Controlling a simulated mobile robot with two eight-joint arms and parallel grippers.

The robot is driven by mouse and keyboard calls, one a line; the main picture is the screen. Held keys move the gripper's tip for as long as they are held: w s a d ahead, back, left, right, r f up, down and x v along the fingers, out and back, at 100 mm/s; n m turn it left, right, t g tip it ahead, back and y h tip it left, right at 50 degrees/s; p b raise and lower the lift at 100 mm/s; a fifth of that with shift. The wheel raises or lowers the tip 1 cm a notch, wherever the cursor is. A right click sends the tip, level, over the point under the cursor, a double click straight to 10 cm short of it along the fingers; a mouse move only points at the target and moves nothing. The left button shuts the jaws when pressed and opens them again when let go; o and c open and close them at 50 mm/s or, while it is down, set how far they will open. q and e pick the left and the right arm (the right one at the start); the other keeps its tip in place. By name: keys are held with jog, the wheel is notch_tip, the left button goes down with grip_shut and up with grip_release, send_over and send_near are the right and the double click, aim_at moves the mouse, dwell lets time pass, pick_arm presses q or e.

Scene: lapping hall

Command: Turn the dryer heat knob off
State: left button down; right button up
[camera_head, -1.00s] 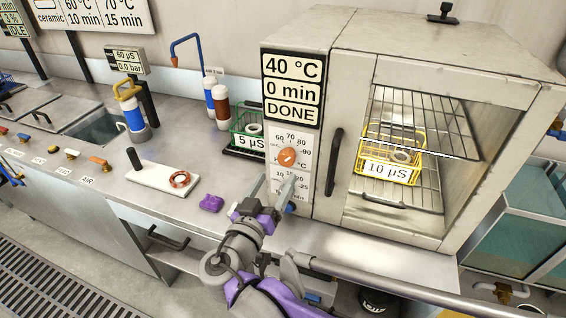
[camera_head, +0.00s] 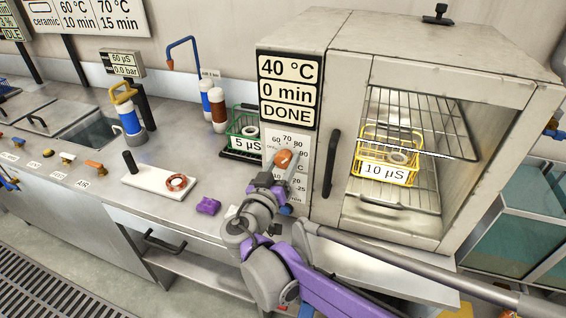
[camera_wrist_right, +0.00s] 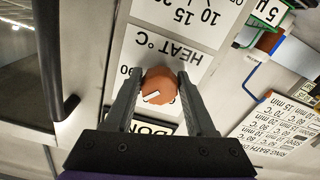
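The orange-brown heat knob (camera_head: 283,158) sits on the white dial plate of the dryer (camera_head: 290,70), under a display reading 40 °C, 0 min, DONE. My right gripper (camera_head: 282,172) is at the knob, its fingers pointing at the panel. In the right wrist view the knob (camera_wrist_right: 159,86) lies between the two fingertips (camera_wrist_right: 160,78), one on each side. They look open around it and very close to its sides; I cannot make out firm contact. The knob's white pointer mark shows there. Parts of the dial scale are hidden by the gripper. My left gripper is out of view.
The dryer's dark door handle (camera_head: 332,163) stands close right of the knob. A yellow basket (camera_head: 385,172) is inside on a rack. A green basket (camera_head: 243,128) stands left of the dryer. A purple block (camera_head: 208,206) and a white board (camera_head: 155,178) lie on the counter.

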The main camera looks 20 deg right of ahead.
grip_shut()
